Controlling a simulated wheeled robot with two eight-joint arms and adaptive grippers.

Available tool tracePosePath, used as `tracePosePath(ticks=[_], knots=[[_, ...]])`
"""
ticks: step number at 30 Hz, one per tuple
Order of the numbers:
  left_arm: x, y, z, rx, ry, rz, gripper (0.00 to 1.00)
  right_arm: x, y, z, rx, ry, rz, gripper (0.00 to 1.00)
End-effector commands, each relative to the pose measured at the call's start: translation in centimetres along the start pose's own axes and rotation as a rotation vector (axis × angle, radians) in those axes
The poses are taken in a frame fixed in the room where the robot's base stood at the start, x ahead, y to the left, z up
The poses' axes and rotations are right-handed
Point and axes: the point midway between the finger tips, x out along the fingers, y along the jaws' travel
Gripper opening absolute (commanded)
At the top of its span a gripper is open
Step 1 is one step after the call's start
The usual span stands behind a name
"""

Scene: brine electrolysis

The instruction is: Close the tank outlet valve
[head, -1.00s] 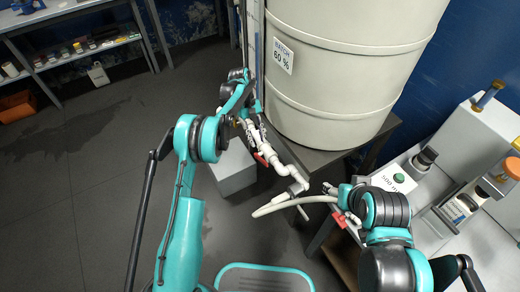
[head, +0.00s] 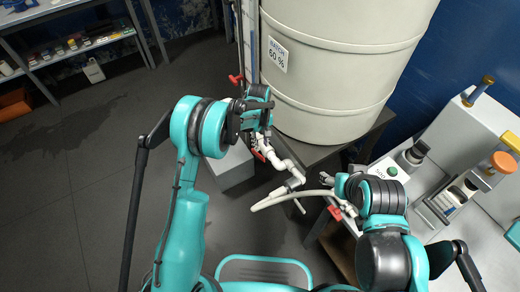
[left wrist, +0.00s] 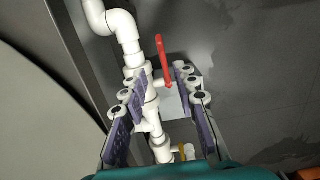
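A red lever (left wrist: 163,60) stands on white piping (left wrist: 137,68) in the left wrist view. My left gripper (left wrist: 158,80) is open, its purple-padded fingers spread on either side of the piping and the lever's lower end. In the head view my left gripper (head: 262,128) is beside the base of the tank (head: 330,80), partly hidden by its own wrist. A red part (head: 258,155) shows just below it on the white pipe (head: 279,158). My right gripper (head: 329,184) is by the white hose (head: 290,197); its fingers are too small to judge.
Another red handle (head: 236,79) shows left of the tank. The tank stands on a dark table (head: 310,152). A grey-white block (head: 232,168) sits below the piping. Lab equipment (head: 440,150) stands at the right. A shelf (head: 70,50) is at the far left, with open floor between.

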Motion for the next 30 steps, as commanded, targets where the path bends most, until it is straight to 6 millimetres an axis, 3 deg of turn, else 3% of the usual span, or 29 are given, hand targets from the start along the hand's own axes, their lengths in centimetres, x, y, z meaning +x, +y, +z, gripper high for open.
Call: tracePosePath(ticks=[3, 8, 21, 30], knots=[[0.1, -0.5, 1.2, 0.008, 0.068, 0.009, 0.29, -0.4, 0.0, -0.3, 0.0, 0.0, 0.0, 0.62], [1.3, -0.5, 1.2, 0.007, 0.082, 0.012, 0.29, 0.1, 0.0, 0.1, 0.0, 0.0, 0.0, 0.62], [7.8, -0.5, 0.7, 0.008, 0.079, 0.012, 0.29, 2.4, 0.0, 1.7, 0.0, 0.0, 0.0, 0.62], [8.0, -0.5, 0.7, 0.008, 0.078, 0.011, 0.27, 2.3, 0.0, 1.6, 0.0, 0.0, 0.0, 0.62]])
